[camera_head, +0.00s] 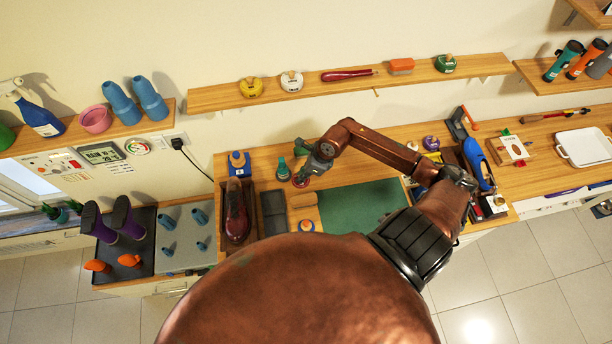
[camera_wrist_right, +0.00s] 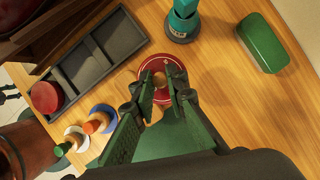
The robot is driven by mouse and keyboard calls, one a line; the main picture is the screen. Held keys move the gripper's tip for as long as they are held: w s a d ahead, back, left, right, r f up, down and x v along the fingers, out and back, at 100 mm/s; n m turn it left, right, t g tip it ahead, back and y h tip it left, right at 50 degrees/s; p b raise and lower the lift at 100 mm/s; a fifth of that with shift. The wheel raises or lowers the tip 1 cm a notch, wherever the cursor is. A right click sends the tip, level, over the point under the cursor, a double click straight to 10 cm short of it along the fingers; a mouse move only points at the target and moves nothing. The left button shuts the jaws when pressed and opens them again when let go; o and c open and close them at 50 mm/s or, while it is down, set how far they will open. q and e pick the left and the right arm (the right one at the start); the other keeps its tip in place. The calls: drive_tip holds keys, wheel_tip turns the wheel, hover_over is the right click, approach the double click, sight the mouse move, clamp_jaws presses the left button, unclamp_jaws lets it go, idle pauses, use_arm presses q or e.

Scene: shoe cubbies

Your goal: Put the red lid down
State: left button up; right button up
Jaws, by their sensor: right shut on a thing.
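The red lid (camera_wrist_right: 176,68) is a round disc with a tan knob in the middle. My right gripper (camera_wrist_right: 160,85) is shut on the knob, with one green finger on each side. In the head view the lid (camera_head: 300,182) shows as a small red patch under my right gripper (camera_head: 312,166), over the workbench left of the green mat. The lid looks level and close to the wood; I cannot tell whether it touches. My fingers hide part of it. My left gripper is not in view.
A teal-green bottle (camera_wrist_right: 182,22) stands just beyond the lid. A green block (camera_wrist_right: 262,42) lies to the right. A grey compartment tray (camera_wrist_right: 100,58) and small knobbed pots (camera_wrist_right: 103,118) are at left. Bare bench (camera_wrist_right: 225,85) lies right of the lid. The green mat (camera_head: 360,208) is clear.

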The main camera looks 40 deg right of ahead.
drive_tip(key=d+f, duration=0.1)
drive_tip(key=w+d+f, duration=0.1)
drive_tip(key=f, duration=0.1)
drive_tip(key=d+f, duration=0.1)
drive_tip(key=f, duration=0.1)
drive_tip(key=shift+w+d+p, duration=0.15)
drive_tip(key=shift+w+p, duration=0.2)
drive_tip(key=shift+p, duration=0.05)
wheel_tip(320, 180, down, 2)
drive_tip(key=shift+f+p, duration=0.1)
drive_tip(key=shift+p, duration=0.5)
drive_tip(key=shift+w+d+f, duration=0.1)
drive_tip(key=shift+f, duration=0.45)
drive_tip(key=shift+f, duration=0.1)
drive_tip(key=o, duration=0.8)
